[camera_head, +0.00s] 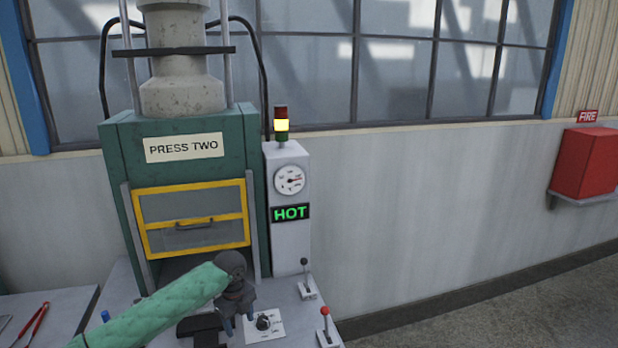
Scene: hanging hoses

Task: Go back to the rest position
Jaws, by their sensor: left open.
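My left arm, in a green quilted sleeve, comes in from the lower left. My left gripper (238,320) points down, open, with nothing visible between its fingers. It is in front of the green press (120,160) labelled "PRESS TWO", above the press's grey bench (285,292) and just left of a black dial on a white plate (263,322). I cannot tell whether the fingertips touch anything. My right gripper is not in view.
The yellow-framed guard (190,190) covers the upper press opening. A grey control post (289,235) reads HOT with a yellow lamp lit. A black-knobbed lever (306,282) and red-knobbed lever (326,325) stand at right. Red-handled tongs (37,322) lie left. Floor at right is clear.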

